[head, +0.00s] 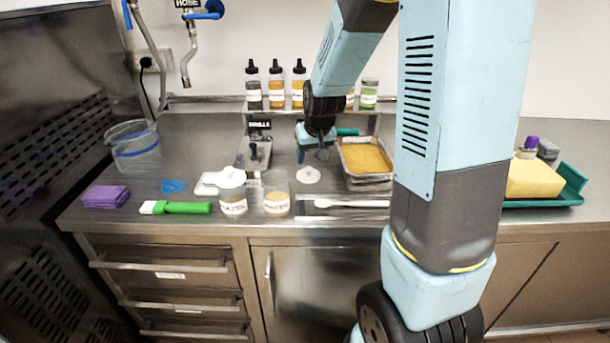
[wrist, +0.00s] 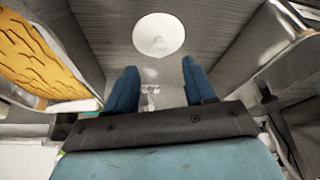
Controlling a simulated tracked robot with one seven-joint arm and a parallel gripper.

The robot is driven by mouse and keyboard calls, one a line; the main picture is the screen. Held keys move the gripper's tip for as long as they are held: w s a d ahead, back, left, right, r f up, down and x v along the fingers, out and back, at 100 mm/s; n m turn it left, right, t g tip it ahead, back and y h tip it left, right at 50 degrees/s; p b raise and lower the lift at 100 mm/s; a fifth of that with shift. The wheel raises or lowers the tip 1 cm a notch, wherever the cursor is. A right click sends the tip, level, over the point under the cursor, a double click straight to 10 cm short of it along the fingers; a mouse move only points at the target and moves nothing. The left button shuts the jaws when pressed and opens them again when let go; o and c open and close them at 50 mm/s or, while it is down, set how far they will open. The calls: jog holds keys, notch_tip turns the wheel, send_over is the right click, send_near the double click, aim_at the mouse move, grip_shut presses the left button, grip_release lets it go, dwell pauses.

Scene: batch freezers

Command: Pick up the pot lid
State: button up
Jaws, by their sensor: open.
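The pot lid (head: 308,175) is a small white round disc with a raised middle, lying on the steel counter. In the wrist view the white lid (wrist: 158,35) shows at the top centre, beyond my fingertips. My gripper (head: 312,156) is above the counter, just behind the lid in the head view. In the wrist view my gripper (wrist: 160,78) has its two blue fingers spread wide with nothing between them. The lid is apart from the fingers and in full view in the wrist view.
A steel pan of yellow food (head: 366,158) stands close right of my gripper. A small steel container (head: 254,152) is to the left. Two labelled jars (head: 233,194) and a long white utensil (head: 350,203) lie nearer the front edge. Bottles (head: 276,86) stand on the shelf behind.

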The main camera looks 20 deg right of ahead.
aim_at(308, 167)
jog(key=shift+x, duration=2.55)
jog(key=shift+s, duration=0.15)
grip_shut()
